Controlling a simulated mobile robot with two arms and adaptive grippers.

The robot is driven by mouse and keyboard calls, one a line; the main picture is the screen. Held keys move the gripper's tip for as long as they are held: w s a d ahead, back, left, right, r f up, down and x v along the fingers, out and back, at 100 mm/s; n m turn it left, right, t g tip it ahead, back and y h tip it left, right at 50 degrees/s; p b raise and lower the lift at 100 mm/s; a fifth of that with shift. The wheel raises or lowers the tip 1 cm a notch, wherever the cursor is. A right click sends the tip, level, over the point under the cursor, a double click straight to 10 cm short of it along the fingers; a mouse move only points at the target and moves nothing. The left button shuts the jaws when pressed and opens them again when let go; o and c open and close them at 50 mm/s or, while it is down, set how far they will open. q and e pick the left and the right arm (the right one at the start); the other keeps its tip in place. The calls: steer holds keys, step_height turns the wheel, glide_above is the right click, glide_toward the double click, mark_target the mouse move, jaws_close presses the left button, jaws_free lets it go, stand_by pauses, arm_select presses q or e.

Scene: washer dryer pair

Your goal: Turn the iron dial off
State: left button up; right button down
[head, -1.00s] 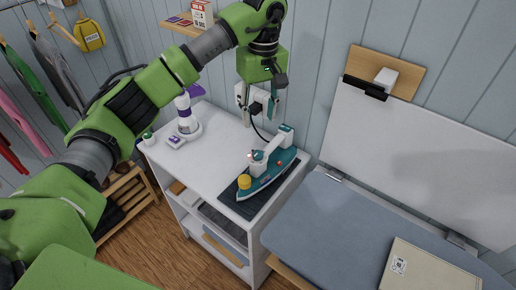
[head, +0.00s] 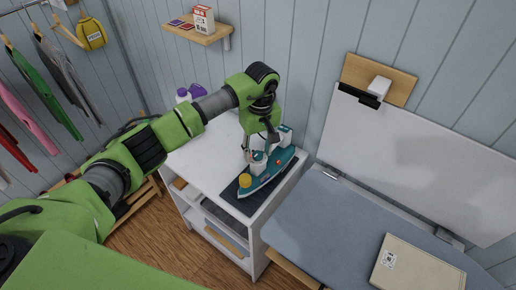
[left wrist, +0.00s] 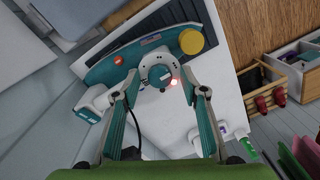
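The teal and white iron (head: 273,178) rests on a dark mat on top of the white cabinet. In the left wrist view, the iron (left wrist: 101,73) shows a round dial (left wrist: 160,75) on its white front part, with a small glowing red light beside it. A yellow round knob (left wrist: 191,41) and an orange-red spot also show on the iron. My left gripper (head: 261,154) is down at the iron's white front part. In the left wrist view, its fingers (left wrist: 159,80) are apart, one each side of the dial; I cannot tell whether they touch it. My right gripper is out of view.
The white cabinet (head: 197,160) has open shelves below. A blue-grey ironing board (head: 310,220) with a packet (head: 415,268) lies to the right. A white panel (head: 415,160) leans on the wall. A purple-topped bottle (head: 196,91) stands behind my left arm.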

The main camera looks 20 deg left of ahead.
arm_select(q)
steer(key=c, duration=1.1)
steer(key=shift+c, duration=0.2)
